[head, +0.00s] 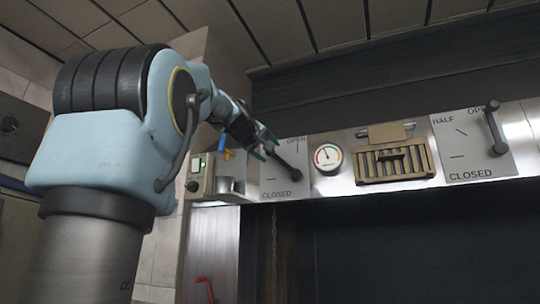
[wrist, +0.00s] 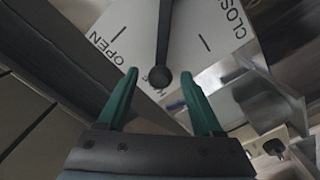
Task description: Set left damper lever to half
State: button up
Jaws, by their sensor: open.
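The left damper plate (head: 270,187) is a pale panel marked OPEN at the top and CLOSED at the bottom. Its dark lever (head: 283,162) points up and left from its pivot, between the OPEN and CLOSED marks. In the wrist view the lever (wrist: 164,35) ends in a round knob (wrist: 160,77) over the partly hidden HALF label. My gripper (head: 262,150) is open at the knob. In the wrist view my gripper (wrist: 160,76) has one green finger on each side of the knob, with visible gaps.
A round gauge (head: 327,157) and a slotted brass vent (head: 395,163) sit right of the plate. The right damper lever (head: 496,127) points up near OPEN. A control box (head: 201,175) with a green light stands close on the left. A dark opening lies below.

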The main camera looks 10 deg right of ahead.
jog(key=b+v, duration=0.2)
jog(key=v, duration=0.6)
jog(key=shift+s+a+b, duration=0.15)
jog(key=shift+s+b, duration=0.15)
jog(key=w+a+f+m+g+y, duration=0.1)
jog(key=w+f+g+y, duration=0.2)
jog(key=f, duration=1.6)
jog(key=w+a+f+g+y, duration=0.1)
jog(key=w+f+g+y, duration=0.15)
jog(key=f, duration=1.65)
jog(key=s+a+f+m+g+y, duration=0.1)
jog(key=s+a+f+g, duration=0.15)
jog(key=f, duration=0.55)
jog(key=s+a+f+g+y, duration=0.15)
jog(key=s+f, duration=0.25)
jog(key=f, duration=0.5)
jog(key=s+a+f+m+g, duration=0.1)
jog(key=s+f+g, duration=0.1)
jog(key=s+f, duration=0.5)
jog(key=s+a+f+m+g, duration=0.1)
jog(key=s+a+f+g, duration=0.1)
jog(key=s+f, duration=0.6)
jog(key=shift+s+a+f+g+y, duration=0.25)
jog(key=shift+s+f+g+y, duration=0.05)
jog(key=shift+f+g, duration=0.05)
